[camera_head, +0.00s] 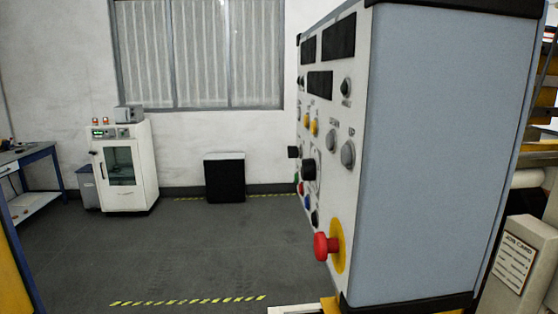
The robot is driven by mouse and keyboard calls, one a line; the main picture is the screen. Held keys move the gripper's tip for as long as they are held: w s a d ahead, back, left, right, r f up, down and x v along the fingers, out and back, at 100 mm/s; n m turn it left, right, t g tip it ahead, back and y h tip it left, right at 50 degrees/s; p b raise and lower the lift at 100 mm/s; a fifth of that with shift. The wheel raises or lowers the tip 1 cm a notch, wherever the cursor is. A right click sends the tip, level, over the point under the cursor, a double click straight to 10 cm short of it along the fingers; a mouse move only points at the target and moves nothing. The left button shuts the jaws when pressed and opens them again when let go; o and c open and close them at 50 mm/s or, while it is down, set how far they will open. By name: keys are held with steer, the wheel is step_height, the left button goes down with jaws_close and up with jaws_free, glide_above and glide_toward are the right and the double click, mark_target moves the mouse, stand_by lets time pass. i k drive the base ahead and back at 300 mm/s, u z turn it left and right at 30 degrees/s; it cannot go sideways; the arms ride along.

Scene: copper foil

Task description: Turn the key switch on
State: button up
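A grey control box (445,150) stands close on the right, and its white front panel (349,190) is seen at a steep angle. Two black knobs stick out of the panel: a nearer one (310,169) and a farther one (293,152). Grey round controls (348,154) sit on the panel's near side, with another dark-topped one (346,87) above them. I cannot tell which control is the key switch, or its position. My gripper is not in view.
A red emergency stop button (322,246) juts from a yellow disc low on the panel. Yellow, green, red and blue buttons (315,127) sit nearby. A white cabinet (125,170), a black bin (224,178) and a blue workbench (32,180) stand farther off. The floor between is clear.

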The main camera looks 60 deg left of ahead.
mark_target(293, 152)
steer(key=u, duration=2.2)
steer(key=k, duration=0.45)
steer(key=u, duration=1.1)
steer(key=i, duration=1.25)
steer(key=z, duration=0.3)
